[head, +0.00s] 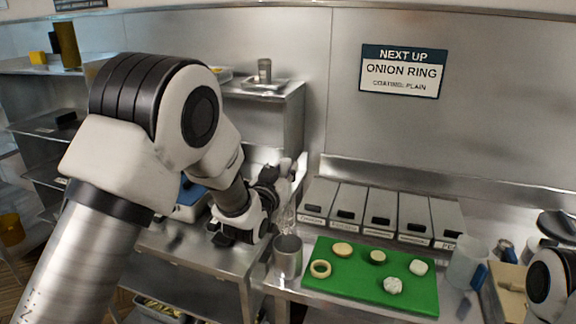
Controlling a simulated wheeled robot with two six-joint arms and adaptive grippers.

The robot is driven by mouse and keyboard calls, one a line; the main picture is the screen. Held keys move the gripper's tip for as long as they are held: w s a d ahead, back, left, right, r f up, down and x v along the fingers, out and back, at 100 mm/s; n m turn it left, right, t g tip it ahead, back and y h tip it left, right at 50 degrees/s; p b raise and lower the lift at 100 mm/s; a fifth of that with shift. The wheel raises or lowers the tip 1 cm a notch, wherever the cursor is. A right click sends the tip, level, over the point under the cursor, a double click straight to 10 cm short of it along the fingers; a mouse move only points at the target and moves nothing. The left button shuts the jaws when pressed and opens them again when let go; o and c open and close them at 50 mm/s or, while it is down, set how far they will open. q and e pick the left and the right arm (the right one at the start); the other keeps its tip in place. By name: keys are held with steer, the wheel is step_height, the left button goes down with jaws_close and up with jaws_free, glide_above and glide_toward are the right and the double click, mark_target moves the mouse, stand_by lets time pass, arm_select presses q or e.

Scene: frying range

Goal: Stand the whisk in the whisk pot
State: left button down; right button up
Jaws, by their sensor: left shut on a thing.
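The whisk pot (288,262) is a grey metal cylinder standing upright at the left of the green board. My left gripper (285,180) is above the pot, shut on the whisk (286,217). The whisk's thin wires hang below the fingers, roughly upright, close to the pot's mouth. I cannot tell whether the wire tips are inside the rim or just above it. The whisk's handle is mostly hidden by the gripper. Part of my right arm shows at the lower right edge, but its gripper is not visible.
A green board (330,287) right of the pot carries onion rings and other round pieces. Grey labelled bins (381,212) stand behind it. A clear jug (465,264) is to the right. Shelving (275,92) with a small metal cup stands behind my left arm.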

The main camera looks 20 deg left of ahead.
arm_select(q)
steer(key=b, duration=0.3)
glide_above(284, 218)
steer(key=w, duration=0.4)
steer(key=f, duration=0.6)
steer(key=shift+s+d+f, duration=0.1)
steer(key=shift+s, duration=0.1)
steer(key=shift+s+f+b, duration=0.2)
steer(key=shift+f+b, duration=0.15)
steer(key=shift+b, duration=0.05)
step_height(284, 218, down, 5)
steer(key=b, duration=0.4)
steer(key=shift+s+f+b, duration=0.15)
steer(key=shift+f+b, duration=0.5)
steer(key=shift+b, duration=0.1)
arm_select(e)
step_height(284, 218, down, 10)
steer(key=w, duration=0.1)
arm_select(q)
steer(key=c, duration=0.9)
jaws_free()
steer(key=shift+c, duration=0.2)
steer(key=shift+o, duration=0.4)
